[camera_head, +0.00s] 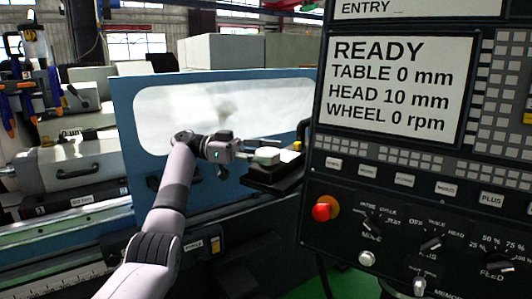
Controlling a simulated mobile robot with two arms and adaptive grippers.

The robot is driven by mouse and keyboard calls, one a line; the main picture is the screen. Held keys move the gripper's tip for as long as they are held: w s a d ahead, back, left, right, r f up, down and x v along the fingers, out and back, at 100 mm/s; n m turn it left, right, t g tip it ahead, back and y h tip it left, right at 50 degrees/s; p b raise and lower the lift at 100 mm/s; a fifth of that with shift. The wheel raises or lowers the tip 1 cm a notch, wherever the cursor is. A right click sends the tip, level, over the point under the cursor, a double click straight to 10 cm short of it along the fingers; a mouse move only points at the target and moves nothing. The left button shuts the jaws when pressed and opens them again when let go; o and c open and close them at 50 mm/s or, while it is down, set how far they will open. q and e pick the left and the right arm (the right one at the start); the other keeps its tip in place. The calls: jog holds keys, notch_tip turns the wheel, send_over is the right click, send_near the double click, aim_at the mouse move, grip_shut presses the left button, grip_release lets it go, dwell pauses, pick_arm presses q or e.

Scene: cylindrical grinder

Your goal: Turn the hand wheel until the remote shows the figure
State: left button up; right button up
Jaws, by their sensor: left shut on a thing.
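My left gripper (250,149) reaches in from the left, in front of the blue machine door. It is shut on a small pale piece (266,157) just above a black block (277,178). The piece is too small and partly covered, so I cannot tell whether it is the hand wheel or part of the remote. No figure on a remote is readable here. The large panel screen (395,87) reads READY, TABLE 0 mm, HEAD 10 mm, WHEEL 0 rpm. My right gripper is not in view.
The control panel (400,262) fills the right side, with a red button (322,211) and several knobs close to the arm's right. The blue door (123,110) with a cloudy window (205,108) stands behind the gripper. A grey machine part (68,168) lies at left.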

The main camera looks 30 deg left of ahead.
aim_at(266, 150)
pick_arm(q)
jog(key=shift+m+g, duration=0.6)
jog(key=shift+g, duration=0.5)
jog(key=o, duration=1.2)
notch_tip(266, 150, up, 10)
jog(key=shift+f, duration=0.1)
dwell(1.3)
